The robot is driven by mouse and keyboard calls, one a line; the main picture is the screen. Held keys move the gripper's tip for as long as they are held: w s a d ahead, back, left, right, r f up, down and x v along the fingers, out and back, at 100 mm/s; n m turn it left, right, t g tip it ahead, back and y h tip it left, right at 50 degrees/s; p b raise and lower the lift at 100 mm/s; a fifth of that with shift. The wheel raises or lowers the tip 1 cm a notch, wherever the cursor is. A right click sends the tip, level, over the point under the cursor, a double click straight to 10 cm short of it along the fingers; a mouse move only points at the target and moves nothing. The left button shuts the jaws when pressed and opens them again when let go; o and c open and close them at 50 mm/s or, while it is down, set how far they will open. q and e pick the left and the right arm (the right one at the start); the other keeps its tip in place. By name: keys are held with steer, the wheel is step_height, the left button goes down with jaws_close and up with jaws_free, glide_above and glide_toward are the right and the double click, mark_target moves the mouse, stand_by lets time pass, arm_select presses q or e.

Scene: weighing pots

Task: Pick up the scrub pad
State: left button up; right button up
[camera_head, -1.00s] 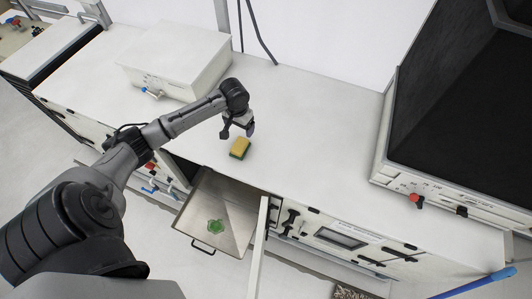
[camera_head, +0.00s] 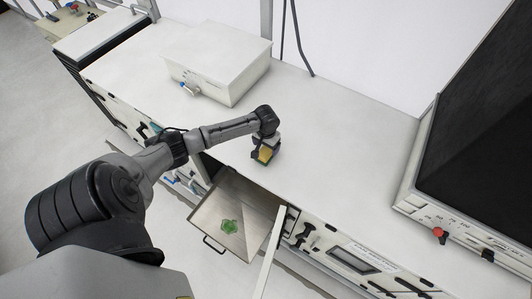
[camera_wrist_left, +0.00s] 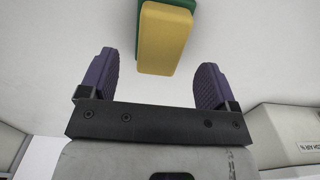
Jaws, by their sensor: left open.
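The scrub pad (camera_head: 264,155), yellow on one side and green on the other, lies on the white counter above the open drawer. In the left wrist view the pad (camera_wrist_left: 163,40) shows at the top, just beyond the fingertips and roughly centred between them. My left gripper (camera_head: 265,146) is right over the pad in the head view and partly covers it. In the left wrist view its two purple fingers (camera_wrist_left: 155,80) are spread wide with nothing between them. My right gripper is not in view.
An open drawer (camera_head: 213,213) holding a green item (camera_head: 229,226) sticks out below the counter. A white box (camera_head: 215,62) stands at the back left. A large dark-windowed unit (camera_head: 470,140) stands at the right. The counter (camera_head: 345,130) between them is clear.

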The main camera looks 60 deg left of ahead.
mark_target(266, 151)
arm_select(q)
steer(key=shift+f, duration=2.25)
steer(key=c, duration=1)
steer(key=shift+r, duration=0.5)
steer(key=r, duration=0.2)
steer(key=d+r, duration=0.1)
steer(key=shift+r, duration=0.35)
steer(key=d+r, duration=0.2)
steer(key=d, duration=0.1)
steer(key=d+r, duration=0.2)
steer(key=d, duration=0.2)
steer(key=s+d+r, duration=0.1)
steer(key=d+r, duration=0.1)
steer(key=d, duration=0.1)
steer(key=shift+d+r+b, duration=0.15)
steer(key=shift+d+b, duration=0.15)
steer(key=shift+b, duration=0.1)
